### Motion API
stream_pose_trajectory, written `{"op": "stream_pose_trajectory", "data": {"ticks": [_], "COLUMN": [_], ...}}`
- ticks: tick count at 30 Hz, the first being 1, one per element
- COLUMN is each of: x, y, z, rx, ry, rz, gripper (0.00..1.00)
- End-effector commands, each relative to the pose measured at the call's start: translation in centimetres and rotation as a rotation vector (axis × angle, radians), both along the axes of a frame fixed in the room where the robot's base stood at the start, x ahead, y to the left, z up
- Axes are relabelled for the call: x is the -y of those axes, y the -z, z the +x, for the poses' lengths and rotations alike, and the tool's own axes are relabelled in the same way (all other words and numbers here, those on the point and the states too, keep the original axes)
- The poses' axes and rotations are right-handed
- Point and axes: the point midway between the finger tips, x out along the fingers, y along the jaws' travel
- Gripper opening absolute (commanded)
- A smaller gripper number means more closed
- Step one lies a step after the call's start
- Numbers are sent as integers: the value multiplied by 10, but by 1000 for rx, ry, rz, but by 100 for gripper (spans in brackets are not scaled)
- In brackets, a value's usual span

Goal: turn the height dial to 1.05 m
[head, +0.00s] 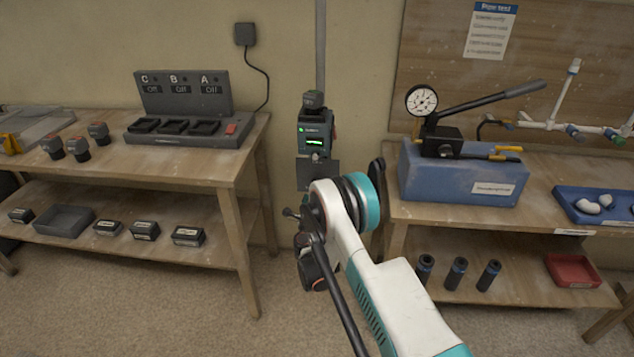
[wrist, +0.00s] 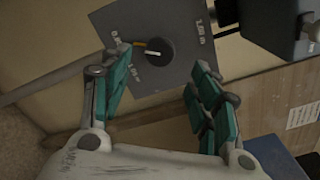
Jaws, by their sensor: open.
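The height dial (wrist: 160,53) is a round black knob with a pale pointer line, mounted on a grey plate (wrist: 178,82). The pointer faces left, towards small printed labels that I cannot read with certainty; a short yellow mark (wrist: 139,44) lies beside the knob. Another label, upside down or tilted, is at the plate's upper right. My gripper (wrist: 160,62) is open, with one teal finger left of the dial and one to its right, apart from the knob. In the head view the plate (head: 303,174) shows below the instrument, partly behind my arm; the gripper's fingers are hidden there.
A dark instrument (head: 315,135) with a green display sits on a vertical pole just above the plate. A wooden bench (head: 190,162) with a charger stands to the left. Another bench (head: 460,212) with a blue pump (head: 460,170) stands close on the right.

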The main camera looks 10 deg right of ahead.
Motion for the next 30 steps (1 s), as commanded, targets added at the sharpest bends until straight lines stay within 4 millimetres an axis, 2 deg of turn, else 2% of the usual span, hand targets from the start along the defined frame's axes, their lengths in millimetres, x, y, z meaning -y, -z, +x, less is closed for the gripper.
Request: {"op": "stream_pose_trajectory", "data": {"ticks": [6,12,18,25,26,30], "x": [14,21,24,24,24,24], "y": [4,3,1,0,0,1], "z": [40,65,75,76,76,75], "rx": [0,0,0,0,0,0], "ry": [1,1,0,0,0,0], "rz": [1,1,1,1,1,1], "gripper": [56,56,56,56,54,22]}}
